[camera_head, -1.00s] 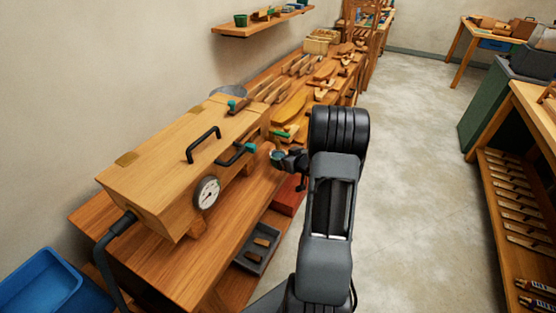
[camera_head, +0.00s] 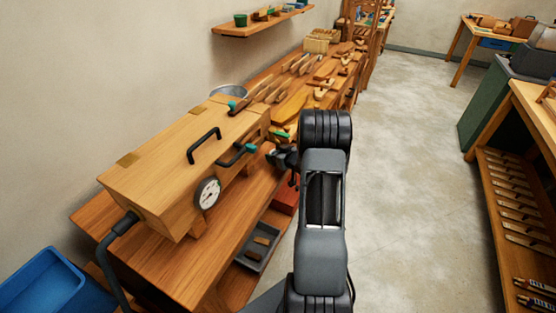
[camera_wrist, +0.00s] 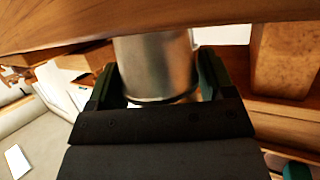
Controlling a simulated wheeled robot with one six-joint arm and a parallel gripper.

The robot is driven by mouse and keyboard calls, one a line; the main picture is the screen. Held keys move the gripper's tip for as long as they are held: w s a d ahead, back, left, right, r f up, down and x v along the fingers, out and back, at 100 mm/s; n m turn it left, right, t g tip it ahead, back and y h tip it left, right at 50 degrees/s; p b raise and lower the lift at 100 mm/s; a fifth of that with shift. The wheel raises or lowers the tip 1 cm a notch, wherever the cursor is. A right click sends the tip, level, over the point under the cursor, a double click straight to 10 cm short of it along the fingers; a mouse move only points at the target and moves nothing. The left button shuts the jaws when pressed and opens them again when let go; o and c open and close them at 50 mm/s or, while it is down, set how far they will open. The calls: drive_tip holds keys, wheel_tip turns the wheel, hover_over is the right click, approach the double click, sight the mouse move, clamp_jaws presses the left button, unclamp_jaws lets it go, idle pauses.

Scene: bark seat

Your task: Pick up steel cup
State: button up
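The steel cup (camera_wrist: 155,68) is a plain metallic cylinder in the wrist view, standing between the two fingers of my gripper (camera_wrist: 158,78). A finger lies on each side of it, with a narrow gap showing at the right finger; no firm grip shows. The wooden edge above hides the cup's upper part in that view. In the head view my gripper (camera_head: 285,160) is at the bench's front edge, just right of the wooden box, and I cannot make out the cup there.
The wooden box (camera_head: 165,165) with black handles and a dial gauge (camera_head: 207,193) stands on the workbench (camera_head: 200,262) left of my gripper. Wooden pieces and tools lie farther along the bench. A grey tray (camera_head: 258,250) sits below. The floor (camera_head: 420,180) to the right is clear.

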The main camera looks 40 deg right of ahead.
drive_tip(key=c, duration=0.7)
drive_tip(key=shift+r, duration=0.15)
drive_tip(key=shift+r, duration=0.65)
drive_tip(key=s+b, duration=0.2)
drive_tip(key=s, duration=1.6)
drive_tip(key=shift+d+b, duration=0.3)
